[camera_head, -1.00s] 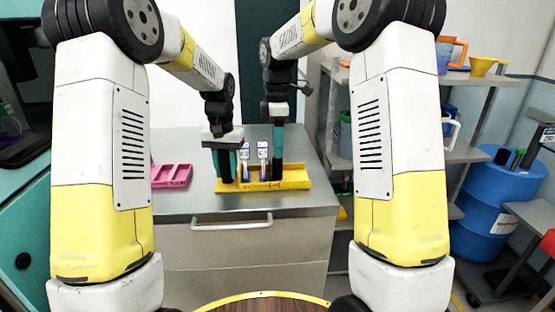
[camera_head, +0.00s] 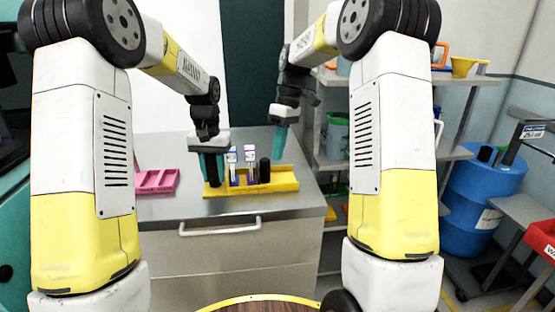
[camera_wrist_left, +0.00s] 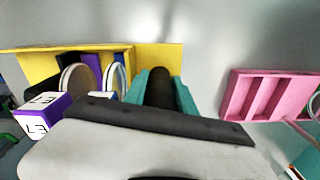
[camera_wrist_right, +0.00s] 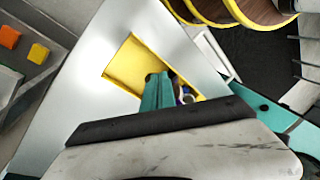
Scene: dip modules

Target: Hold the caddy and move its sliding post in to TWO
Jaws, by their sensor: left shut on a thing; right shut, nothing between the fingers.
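The yellow caddy (camera_head: 284,185) lies on the steel counter and also shows in the left wrist view (camera_wrist_left: 160,57) and right wrist view (camera_wrist_right: 128,62). Two upright modules (camera_head: 233,168) (camera_head: 250,165) with white and purple tops stand in it. A black post (camera_head: 265,172) stands just right of them, close to the right module. My left gripper (camera_head: 213,170) is shut at the caddy's left end, on a dark round post (camera_wrist_left: 160,88). My right gripper (camera_head: 278,148) is shut and empty, tilted, above and right of the black post. I cannot read any position mark.
A pink compartment tray (camera_head: 157,181) lies on the counter (camera_head: 240,204) left of the caddy. Shelves with containers (camera_head: 338,135) stand to the right, and a blue barrel (camera_head: 480,205) beyond them. The counter in front of the caddy is clear.

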